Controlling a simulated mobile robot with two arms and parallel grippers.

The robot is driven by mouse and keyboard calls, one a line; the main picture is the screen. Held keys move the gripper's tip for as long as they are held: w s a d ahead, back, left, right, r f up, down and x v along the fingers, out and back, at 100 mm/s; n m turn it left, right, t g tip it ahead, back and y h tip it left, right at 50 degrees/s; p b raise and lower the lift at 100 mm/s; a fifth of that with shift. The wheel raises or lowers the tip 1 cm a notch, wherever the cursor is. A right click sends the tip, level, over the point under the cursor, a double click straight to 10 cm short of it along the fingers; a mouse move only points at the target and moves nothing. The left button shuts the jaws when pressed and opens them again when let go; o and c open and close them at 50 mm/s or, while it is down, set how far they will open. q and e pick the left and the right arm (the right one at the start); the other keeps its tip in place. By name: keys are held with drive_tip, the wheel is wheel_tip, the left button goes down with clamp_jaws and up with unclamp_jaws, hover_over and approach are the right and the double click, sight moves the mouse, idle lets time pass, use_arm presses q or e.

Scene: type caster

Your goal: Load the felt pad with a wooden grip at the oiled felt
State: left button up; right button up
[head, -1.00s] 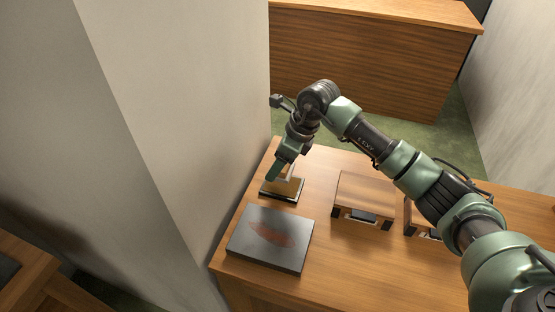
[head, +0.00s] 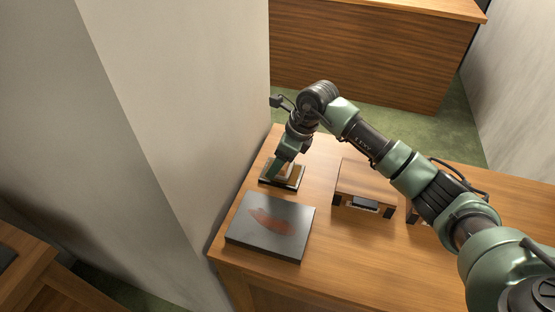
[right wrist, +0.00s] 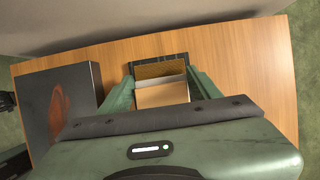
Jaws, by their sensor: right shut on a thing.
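My right gripper (head: 281,168) points down over a small dark-rimmed tray (head: 298,187) with a tan felt-like surface, at the table's far left corner. In the right wrist view, the gripper (right wrist: 160,92) is shut on a tan wooden block (right wrist: 162,95), which looks like the pad's wooden grip. The same tray (right wrist: 160,59) shows just beyond and beneath it, with its brownish surface partly in sight. The pad's felt underside is hidden. I cannot tell whether it touches the tray's surface. My left gripper is not in view.
A dark grey slab (head: 246,236) with a reddish-brown patch lies in front of the tray. To the right stand a wooden block-like stand (head: 365,180) and another, partly behind my arm. A pale wall (head: 180,100) rises close to the table's left edge.

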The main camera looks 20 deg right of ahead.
drive_tip(key=shift+f+b, duration=0.55)
drive_tip(key=shift+b, duration=0.1)
idle(1.9)
drive_tip(key=shift+r, duration=0.1)
drive_tip(key=shift+r+p, duration=1.85)
drive_tip(key=shift+r, duration=1.65)
